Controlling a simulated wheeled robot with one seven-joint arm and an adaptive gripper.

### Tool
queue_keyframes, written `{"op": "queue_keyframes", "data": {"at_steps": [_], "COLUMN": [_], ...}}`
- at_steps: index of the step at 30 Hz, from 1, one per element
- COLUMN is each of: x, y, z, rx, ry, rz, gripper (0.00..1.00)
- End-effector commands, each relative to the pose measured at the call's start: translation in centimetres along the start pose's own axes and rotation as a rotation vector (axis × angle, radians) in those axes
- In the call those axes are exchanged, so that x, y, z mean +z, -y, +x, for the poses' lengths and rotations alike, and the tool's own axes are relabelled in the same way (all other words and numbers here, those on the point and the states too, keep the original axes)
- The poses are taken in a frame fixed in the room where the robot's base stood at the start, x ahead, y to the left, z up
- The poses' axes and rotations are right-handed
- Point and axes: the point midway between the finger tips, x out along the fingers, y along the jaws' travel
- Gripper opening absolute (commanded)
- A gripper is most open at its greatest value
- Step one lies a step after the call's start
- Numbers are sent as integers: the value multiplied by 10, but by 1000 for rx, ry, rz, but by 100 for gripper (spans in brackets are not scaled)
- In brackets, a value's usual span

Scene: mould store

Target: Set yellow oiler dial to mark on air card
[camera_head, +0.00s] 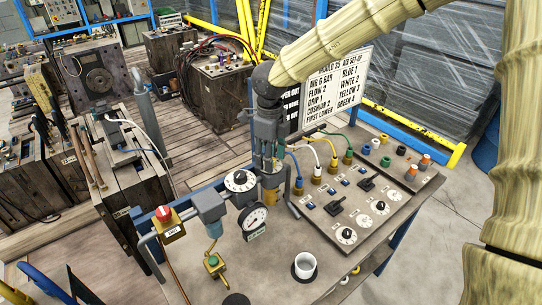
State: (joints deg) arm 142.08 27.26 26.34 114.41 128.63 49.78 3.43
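The air card (335,85) is a white board at the back of the bench. Its lines include AIR 6 BAR, FLOW 2, DRIP 1 and CUSHION 2, with colours and numbers at right. The yellow oiler (271,195) stands behind the pressure gauge, with a grey top. My gripper (268,160) points down right over that top, and its fingers hide any dial there. I cannot tell whether the fingers touch it or how far apart they are. The oiler dial's setting is hidden.
A white-faced dial (240,181) and a pressure gauge (254,216) sit close to the oiler. A red stop button (163,213) is left of them. A panel (321,226) with hoses, switches and dials lies right.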

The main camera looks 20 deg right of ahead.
Motion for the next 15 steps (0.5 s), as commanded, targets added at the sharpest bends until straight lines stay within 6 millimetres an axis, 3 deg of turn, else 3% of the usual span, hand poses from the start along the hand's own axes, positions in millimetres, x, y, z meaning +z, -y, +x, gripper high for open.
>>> {"op": "queue_keyframes", "data": {"at_steps": [5, 15], "x": [1, 0], "y": [1, 1], "z": [-20, -82], "rx": [-1, 0], "ry": [4, 4], "rz": [1, 2], "gripper": [49, 49]}}
